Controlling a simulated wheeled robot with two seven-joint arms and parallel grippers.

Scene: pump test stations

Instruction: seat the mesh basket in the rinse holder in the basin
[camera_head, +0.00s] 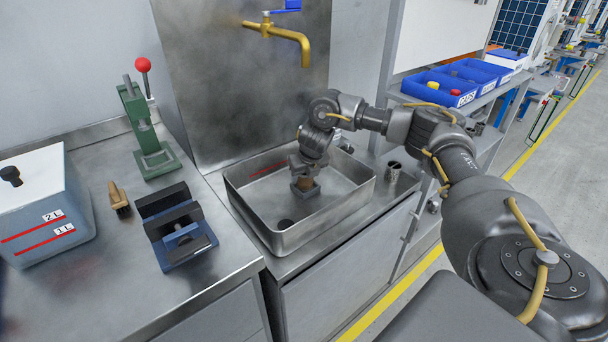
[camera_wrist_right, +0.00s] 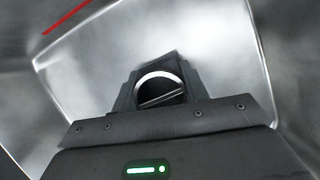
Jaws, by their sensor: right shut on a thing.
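My right gripper (camera_head: 305,182) reaches down into the metal basin (camera_head: 357,194), near its middle. In the wrist view it is shut on a small round thing with a bright curved rim and dark inside, apparently the mesh basket (camera_wrist_right: 160,91). Its mesh cannot be made out, and the gripper hides most of it in the head view. A rinse holder cannot be told apart under the gripper, so I cannot tell whether the basket touches one. My left gripper is not in view.
A brass tap (camera_head: 290,36) hangs above the basin's back. A small metal cylinder (camera_head: 393,172) stands on the ledge to the right. On the left bench are a green press (camera_head: 155,158), a black-and-blue fixture (camera_head: 182,232) and a tank (camera_head: 45,210). A dark drain (camera_head: 286,224) shows in the basin floor.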

